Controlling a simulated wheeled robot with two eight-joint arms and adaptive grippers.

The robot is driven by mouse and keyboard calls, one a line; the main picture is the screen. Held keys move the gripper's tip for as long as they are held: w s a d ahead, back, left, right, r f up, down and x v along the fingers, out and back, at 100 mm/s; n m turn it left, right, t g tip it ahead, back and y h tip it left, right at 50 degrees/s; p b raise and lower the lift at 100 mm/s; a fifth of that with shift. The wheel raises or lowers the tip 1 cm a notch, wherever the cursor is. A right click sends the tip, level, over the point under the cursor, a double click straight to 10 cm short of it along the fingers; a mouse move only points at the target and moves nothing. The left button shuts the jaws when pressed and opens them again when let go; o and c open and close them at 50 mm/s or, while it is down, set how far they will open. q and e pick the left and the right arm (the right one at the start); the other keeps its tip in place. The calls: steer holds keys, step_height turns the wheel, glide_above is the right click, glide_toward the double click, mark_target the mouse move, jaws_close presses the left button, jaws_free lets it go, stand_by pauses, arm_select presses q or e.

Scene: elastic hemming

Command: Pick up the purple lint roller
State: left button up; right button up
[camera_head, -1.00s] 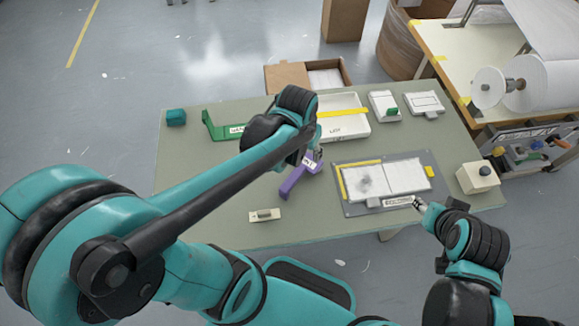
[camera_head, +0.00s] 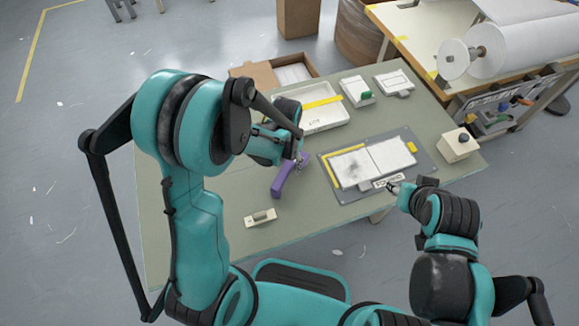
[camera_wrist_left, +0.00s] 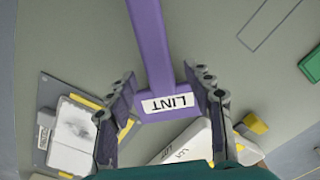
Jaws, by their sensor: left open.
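The purple lint roller (camera_head: 281,183) lies on the green-grey table, partly hidden by my left gripper (camera_head: 299,161) in the head view. In the left wrist view the roller (camera_wrist_left: 150,42) shows a long purple bar and a crosspiece with a white LINT label. My left gripper (camera_wrist_left: 161,92) is open there, with one finger on each side of the labelled crosspiece. I cannot tell whether the fingers touch it. My right gripper (camera_head: 393,188) is by the front edge of the grey mat, and its fingers are too small to read.
The grey mat (camera_head: 410,185) with white pads lies right of the roller. A white tray (camera_head: 325,119) with a yellow strip is behind it. A small pale block (camera_head: 260,217) lies nearer the front edge. A beige box with a black knob (camera_head: 457,147) stands at the right.

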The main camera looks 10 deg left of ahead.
mark_target(289, 166)
arm_select(q)
step_height(289, 166, down, 2)
steer(key=shift+f, duration=0.1)
jaws_close()
steer(key=shift+r, duration=0.3)
steer(key=shift+r, duration=0.3)
steer(key=r, duration=0.1)
steer(key=r+p, duration=0.2)
steer(key=r, duration=0.1)
steer(key=shift+d, duration=0.3)
steer(key=d+r+p, duration=0.3)
steer(key=d+r, duration=0.3)
steer(key=d, duration=0.5)
steer(key=shift+w, duration=0.3)
